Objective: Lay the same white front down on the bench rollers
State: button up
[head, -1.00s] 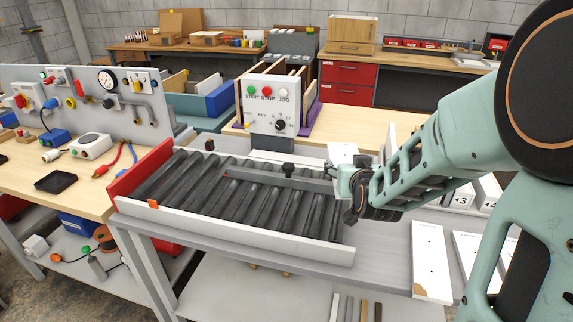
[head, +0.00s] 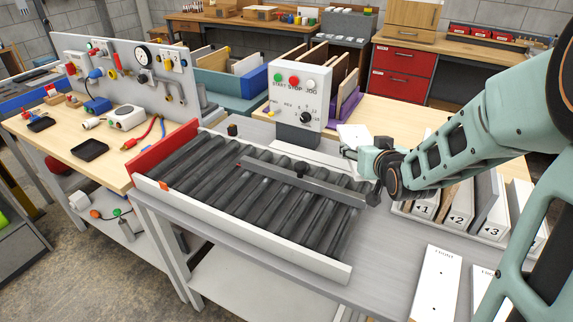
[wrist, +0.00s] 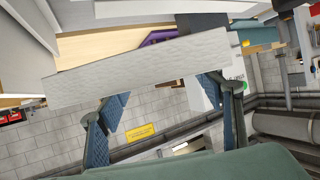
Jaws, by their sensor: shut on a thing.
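My gripper (wrist: 165,98) is shut on a white front (wrist: 140,68), a long pale board that lies across both fingertips in the wrist view. In the head view the white front (head: 354,135) shows just beyond my gripper (head: 352,152), partly hidden by it. My gripper is at the back right end of the bench rollers (head: 215,178), beside the control box. The front appears to be held above the bench, apart from the rollers. The dark rollers are bare except for a grey bar (head: 330,184) with a black knob, lying across them.
A control box (head: 300,90) stands behind the rollers. A white rail (head: 240,232) runs along their near side and a red end plate (head: 165,152) closes the left. Numbered slots with boards (head: 460,210) stand at right; another white board (head: 436,285) lies in front of them.

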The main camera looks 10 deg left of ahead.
jog(key=s+a+r+n+g+y+p, duration=0.2)
jog(key=s+a+n+g+y+p, duration=0.15)
jog(key=a+n+y+p, duration=0.6)
jog(key=s+a+f+n+g+p, duration=0.1)
jog(key=s+a+n+g+p, duration=0.1)
jog(key=s+a+g+p, duration=0.5)
notch_tip(320, 180, down, 8)
jog(key=s+a+t+b, duration=0.1)
jog(key=s+b, duration=0.1)
jog(key=b, duration=0.5)
jog(key=shift+s+a+n+h+b, duration=0.3)
jog(key=shift+a+n+h+b, duration=0.05)
jog(key=shift+a+h+b, duration=0.1)
jog(key=shift+f, duration=0.5)
jog(key=o, duration=1.4)
